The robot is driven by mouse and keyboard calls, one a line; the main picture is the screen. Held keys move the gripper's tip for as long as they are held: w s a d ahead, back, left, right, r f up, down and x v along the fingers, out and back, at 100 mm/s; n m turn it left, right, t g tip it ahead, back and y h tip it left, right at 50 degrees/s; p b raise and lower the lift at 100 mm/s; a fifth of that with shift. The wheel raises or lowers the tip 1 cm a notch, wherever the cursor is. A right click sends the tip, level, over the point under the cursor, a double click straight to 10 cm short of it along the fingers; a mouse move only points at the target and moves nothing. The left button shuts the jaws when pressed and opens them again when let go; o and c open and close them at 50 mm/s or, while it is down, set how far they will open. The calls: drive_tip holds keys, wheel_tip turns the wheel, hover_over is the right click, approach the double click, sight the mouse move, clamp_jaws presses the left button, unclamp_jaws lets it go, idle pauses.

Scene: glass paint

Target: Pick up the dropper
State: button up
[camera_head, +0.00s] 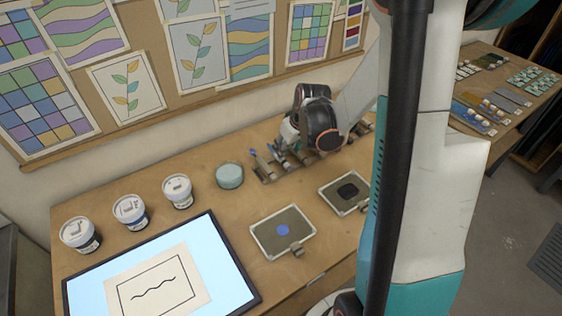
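A rack of slim tools (262,170) lies on the wooden table at the back, by the wall. Thin tools with blue ends rest in it. I cannot tell which of them is the dropper. My gripper (281,147) is over the rack, pointing down and to the left. My wrist and dark arm joints cover part of it and part of the rack. The fingertips are too small and hidden to show whether they are open or hold anything.
Left of the rack are a round teal-lidded jar (229,175) and three white paint tubs (130,212). In front are a light panel (228,262) with a drawing, a tray with blue paint (265,240) and one with black paint (335,198). Bare table (210,205) lies between.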

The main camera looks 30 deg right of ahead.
sight(285, 163)
drive_tip(key=shift+b+x, duration=0.95)
drive_tip(key=shift+x, duration=2.15)
drive_tip(key=shift+a, duration=0.25)
drive_tip(key=shift+w+f+b, duration=0.1)
drive_tip(key=shift+f+b, duration=0.1)
drive_tip(key=shift+b, duration=0.15)
clamp_jaws()
